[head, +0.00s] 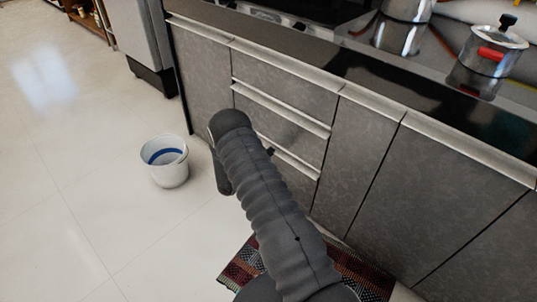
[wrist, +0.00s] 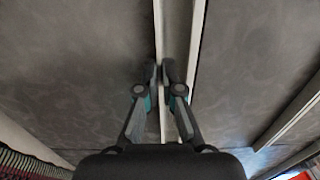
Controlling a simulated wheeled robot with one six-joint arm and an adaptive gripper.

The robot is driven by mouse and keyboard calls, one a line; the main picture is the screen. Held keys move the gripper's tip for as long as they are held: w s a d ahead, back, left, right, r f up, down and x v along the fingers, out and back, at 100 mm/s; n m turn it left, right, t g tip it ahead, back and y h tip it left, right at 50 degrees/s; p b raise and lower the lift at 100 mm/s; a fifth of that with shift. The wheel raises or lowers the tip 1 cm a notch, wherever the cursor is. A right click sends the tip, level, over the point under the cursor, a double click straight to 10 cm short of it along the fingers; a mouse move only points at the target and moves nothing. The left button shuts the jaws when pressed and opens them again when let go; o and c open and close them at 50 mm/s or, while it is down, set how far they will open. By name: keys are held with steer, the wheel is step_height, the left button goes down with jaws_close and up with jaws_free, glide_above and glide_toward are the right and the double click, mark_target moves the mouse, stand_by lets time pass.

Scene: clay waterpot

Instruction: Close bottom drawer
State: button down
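The grey cabinet has a stack of drawers with pale metal handle strips. The top drawer (head: 284,89) and the drawer below it (head: 288,128) show in the head view. The bottom drawer (head: 296,184) is partly hidden behind my dark ribbed arm, and how far it stands out cannot be told. My gripper (wrist: 160,71) is in the wrist view, its two fingertips close together with a narrow gap. They lie over a pale strip (wrist: 159,25) between grey panels. I cannot tell whether they grip it. The head view hides my gripper behind the arm.
A white bucket with a blue band (head: 165,161) stands on the tiled floor at left. A patterned rug (head: 240,268) lies before the cabinet under my arm. Metal pots (head: 487,62) stand on the counter.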

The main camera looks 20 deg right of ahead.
steer(key=c, duration=1.3)
jaws_free()
steer(key=shift+w+d+r, duration=0.1)
steer(key=shift+d+r, duration=0.15)
steer(key=shift+d, duration=0.1)
steer(key=shift+c, duration=0.2)
steer(key=shift+f, duration=0.1)
steer(key=shift+a, duration=0.15)
steer(key=v, duration=1.2)
